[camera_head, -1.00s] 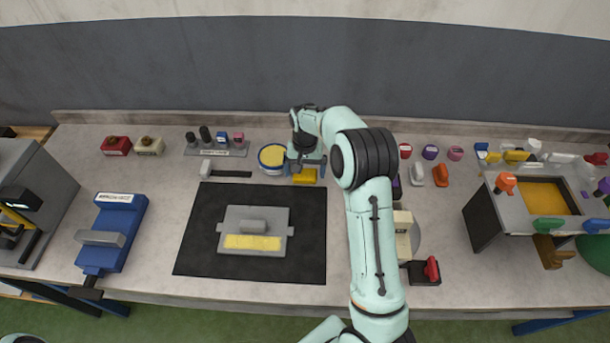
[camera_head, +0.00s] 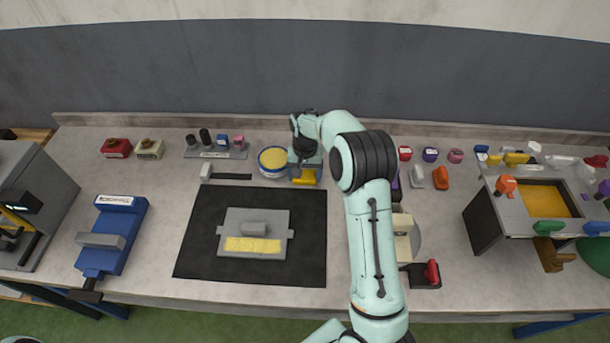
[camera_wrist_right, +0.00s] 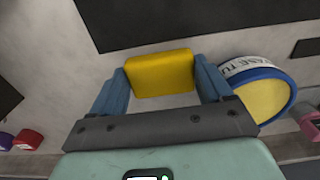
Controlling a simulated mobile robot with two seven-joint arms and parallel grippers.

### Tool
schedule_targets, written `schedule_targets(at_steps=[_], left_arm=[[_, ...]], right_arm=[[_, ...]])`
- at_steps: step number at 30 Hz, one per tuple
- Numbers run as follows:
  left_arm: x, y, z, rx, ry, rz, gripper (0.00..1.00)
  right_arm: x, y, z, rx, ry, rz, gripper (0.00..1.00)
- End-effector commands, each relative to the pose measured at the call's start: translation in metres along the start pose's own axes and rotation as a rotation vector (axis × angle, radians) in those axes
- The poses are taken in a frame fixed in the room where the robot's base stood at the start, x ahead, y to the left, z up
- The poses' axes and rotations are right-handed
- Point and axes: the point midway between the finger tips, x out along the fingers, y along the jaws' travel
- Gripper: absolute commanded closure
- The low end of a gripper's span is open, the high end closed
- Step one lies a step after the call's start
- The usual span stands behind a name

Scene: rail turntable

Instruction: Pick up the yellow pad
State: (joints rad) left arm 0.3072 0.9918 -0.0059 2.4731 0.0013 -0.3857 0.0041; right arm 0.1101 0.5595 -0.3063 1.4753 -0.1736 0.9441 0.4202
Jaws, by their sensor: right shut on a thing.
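The yellow pad (camera_head: 305,176) is at the back of the bench, just beyond the black mat's far edge. In the right wrist view the yellow pad (camera_wrist_right: 160,73) sits between the two blue fingers. My right gripper (camera_head: 304,172) is shut on it, and in the right wrist view the fingers (camera_wrist_right: 160,82) touch its two sides. I cannot tell whether the pad is clear of the bench. My left gripper is not in view.
A round tub (camera_head: 272,161) with yellow contents stands close left of my right gripper. The black mat (camera_head: 200,240) in front carries a grey plate (camera_head: 230,222) with a yellow strip. Small coloured items (camera_head: 430,153) and a grey box (camera_head: 485,215) are to the right.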

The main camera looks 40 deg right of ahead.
Motion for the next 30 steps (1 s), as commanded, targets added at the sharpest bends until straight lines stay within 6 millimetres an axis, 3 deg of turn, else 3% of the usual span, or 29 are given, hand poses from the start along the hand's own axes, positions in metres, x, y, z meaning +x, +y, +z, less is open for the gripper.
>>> schedule_targets(at_steps=[5,21,30], left_arm=[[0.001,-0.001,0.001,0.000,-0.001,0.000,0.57],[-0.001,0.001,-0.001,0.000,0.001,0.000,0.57],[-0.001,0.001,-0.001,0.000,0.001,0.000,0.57]], right_arm=[[-0.024,0.000,-0.001,0.000,0.004,-0.002,0.51],[-0.151,-0.001,-0.001,0.000,0.004,-0.002,0.51],[-0.187,0.000,0.000,0.000,0.002,-0.001,0.51]])
